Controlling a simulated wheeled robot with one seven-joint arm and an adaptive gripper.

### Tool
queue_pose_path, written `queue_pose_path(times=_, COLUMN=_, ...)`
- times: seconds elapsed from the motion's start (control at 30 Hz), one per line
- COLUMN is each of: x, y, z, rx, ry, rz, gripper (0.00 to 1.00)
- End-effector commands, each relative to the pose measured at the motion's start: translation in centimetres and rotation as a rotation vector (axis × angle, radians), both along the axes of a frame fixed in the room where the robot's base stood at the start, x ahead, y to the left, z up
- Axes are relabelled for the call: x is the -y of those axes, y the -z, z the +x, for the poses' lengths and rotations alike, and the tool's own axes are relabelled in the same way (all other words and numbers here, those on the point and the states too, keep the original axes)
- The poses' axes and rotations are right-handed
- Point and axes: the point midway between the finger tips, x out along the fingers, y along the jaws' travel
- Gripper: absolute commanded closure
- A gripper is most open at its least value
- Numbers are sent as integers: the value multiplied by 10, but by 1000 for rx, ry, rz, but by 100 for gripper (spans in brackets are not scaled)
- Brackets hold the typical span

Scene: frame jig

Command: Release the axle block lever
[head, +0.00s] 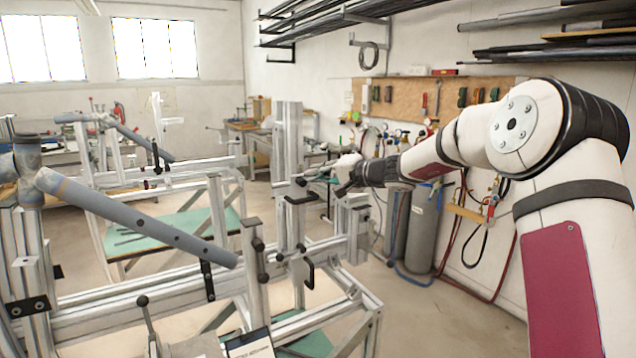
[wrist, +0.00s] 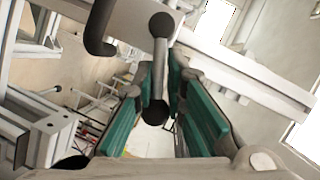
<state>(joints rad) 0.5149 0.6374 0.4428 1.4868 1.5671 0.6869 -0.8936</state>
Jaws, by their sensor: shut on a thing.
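The axle block lever (wrist: 160,52) is a grey metal bar with a black ball at each end. In the wrist view it stands nearly upright in the picture, between the teal finger pads. My gripper (wrist: 160,80) is shut on the bar, with one ball beyond the fingertips and the other showing between the fingers. In the head view my gripper (head: 318,174) reaches from the right to the upright aluminium post of the jig. A small dark knob (head: 301,182) shows at its tip there; the rest of the lever is hard to make out.
A grey tube frame (head: 140,215) lies across the jig at left. The jig's aluminium rails (head: 130,308) fill the lower left. A black hooked handle (wrist: 98,28) is close to the fingers in the wrist view. Gas cylinders (head: 424,228) stand by the wall behind my arm.

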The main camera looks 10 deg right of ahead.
Motion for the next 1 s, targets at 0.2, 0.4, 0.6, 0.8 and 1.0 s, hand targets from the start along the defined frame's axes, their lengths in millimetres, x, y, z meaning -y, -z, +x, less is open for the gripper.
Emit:
queue_pose_path(times=0.2, x=2, y=-11, z=8, rx=48, ry=11, rz=-108, gripper=100)
queue_pose_path(times=0.4, x=-2, y=-17, z=7, rx=88, ry=11, rz=-226, gripper=100)
queue_pose_path(times=0.6, x=-7, y=-20, z=6, rx=130, ry=11, rz=-357, gripper=100)
queue_pose_path(times=0.8, x=-12, y=-25, z=4, rx=176, ry=10, rz=-494, gripper=100)
queue_pose_path(times=1.0, x=-19, y=-28, z=2, rx=218, ry=10, rz=-628, gripper=100)
